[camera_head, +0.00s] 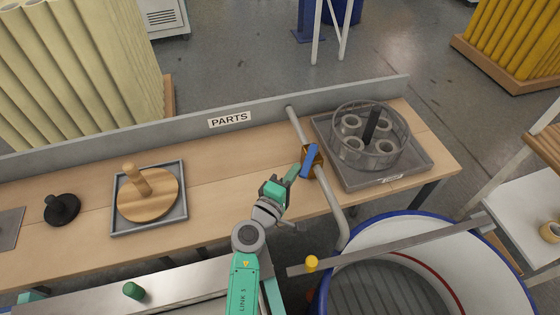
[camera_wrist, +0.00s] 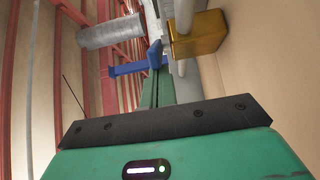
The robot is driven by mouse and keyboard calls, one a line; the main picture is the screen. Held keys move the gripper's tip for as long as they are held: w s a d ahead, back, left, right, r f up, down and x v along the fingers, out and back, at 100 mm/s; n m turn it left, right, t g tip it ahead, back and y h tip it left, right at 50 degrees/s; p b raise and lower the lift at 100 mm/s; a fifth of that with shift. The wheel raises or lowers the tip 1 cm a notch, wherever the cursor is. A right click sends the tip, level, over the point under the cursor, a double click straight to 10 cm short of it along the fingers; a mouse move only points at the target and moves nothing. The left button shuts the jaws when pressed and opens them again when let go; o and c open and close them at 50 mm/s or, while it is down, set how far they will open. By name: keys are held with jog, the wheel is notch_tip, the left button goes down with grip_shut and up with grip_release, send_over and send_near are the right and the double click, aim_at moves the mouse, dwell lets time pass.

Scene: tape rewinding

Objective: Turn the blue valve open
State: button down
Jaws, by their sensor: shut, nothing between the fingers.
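The blue valve handle (camera_head: 310,162) sits on a brass valve body (camera_head: 319,167) on a grey pipe (camera_head: 330,197) that runs over the bench. In the head view the handle slants across the pipe's line. My gripper (camera_head: 294,172) is just left of the handle, its green fingers shut together and empty. In the wrist view the fingers (camera_wrist: 157,88) point at the blue handle (camera_wrist: 128,69), their tips close to it; I cannot tell whether they touch. The brass body (camera_wrist: 197,34) is right of the fingertips.
A clear round container (camera_head: 371,136) with grey rolls stands on a grey tray right of the pipe. A wooden disc with a peg (camera_head: 150,196) lies in a tray at left, beside a black knob (camera_head: 61,209). A large blue-rimmed tub (camera_head: 410,219) is in front.

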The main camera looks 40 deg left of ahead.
jog(key=shift+n+y, duration=0.4)
jog(key=shift+y, duration=0.2)
jog(key=d, duration=0.2)
jog(key=w+d, duration=0.2)
jog(key=d, duration=0.1)
jog(key=shift+d+f, duration=0.1)
jog(key=shift+d, duration=0.2)
jog(key=shift+d+f, duration=0.1)
jog(key=shift+d, duration=0.15)
jog(key=shift+a, duration=0.1)
jog(key=shift+s+a+b, duration=0.25)
jog(key=shift+s+b, duration=0.05)
jog(key=s+d+p, duration=0.2)
jog(key=s+d, duration=0.2)
jog(key=s, duration=0.6)
jog(key=shift+s, duration=0.2)
